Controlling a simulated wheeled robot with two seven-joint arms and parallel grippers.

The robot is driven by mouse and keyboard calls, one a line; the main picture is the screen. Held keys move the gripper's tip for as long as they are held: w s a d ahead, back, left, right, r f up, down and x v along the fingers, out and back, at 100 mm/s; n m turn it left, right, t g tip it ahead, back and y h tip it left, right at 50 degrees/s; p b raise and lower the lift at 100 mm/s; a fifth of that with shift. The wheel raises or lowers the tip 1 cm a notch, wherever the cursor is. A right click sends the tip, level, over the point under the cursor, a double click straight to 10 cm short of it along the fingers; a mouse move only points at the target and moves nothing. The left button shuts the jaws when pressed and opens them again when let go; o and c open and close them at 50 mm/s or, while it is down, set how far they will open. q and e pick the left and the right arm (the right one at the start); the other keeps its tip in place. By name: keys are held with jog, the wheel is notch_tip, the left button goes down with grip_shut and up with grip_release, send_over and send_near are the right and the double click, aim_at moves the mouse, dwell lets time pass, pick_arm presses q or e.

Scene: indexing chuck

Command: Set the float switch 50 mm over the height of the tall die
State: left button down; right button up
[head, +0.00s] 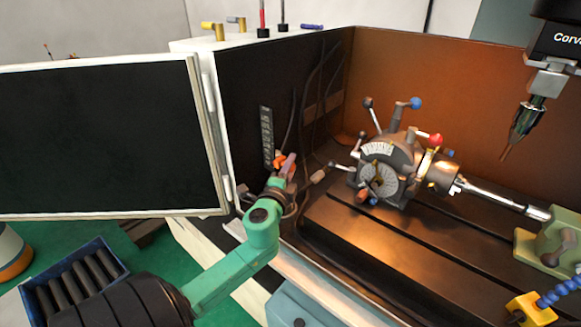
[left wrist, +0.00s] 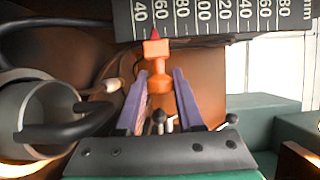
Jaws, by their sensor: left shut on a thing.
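The float switch (left wrist: 158,70) is a small orange piece with a red pointer in the left wrist view. It stands against a dark scale (left wrist: 215,14) marked in mm, and its pointer is a little short of the 60 mark. In the head view the scale (head: 267,136) is upright on the enclosure's side wall, with the orange float switch (head: 279,161) by its lower end. My left gripper (head: 289,167) is shut on the float switch, with purple fingers on either side of it. I cannot make out a tall die. My right gripper is not in view.
The indexing chuck (head: 381,180) with knobbed levers sits on the dark bed right of my gripper. A tool spindle (head: 528,115) hangs at upper right. An open door panel (head: 110,135) stands at left, above a blue bin (head: 75,283). Cables run along the wall beside the scale.

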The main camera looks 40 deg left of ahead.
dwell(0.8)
pick_arm(q)
notch_tip(320, 180, up, 6)
jog(key=p, duration=0.6)
jog(key=shift+r, duration=0.2)
jog(key=shift+f, duration=0.2)
jog(key=c, duration=0.8)
grip_release()
jog(key=shift+c, duration=0.2)
jog(key=shift+s+d+b, duration=0.1)
jog(key=shift+b, duration=0.2)
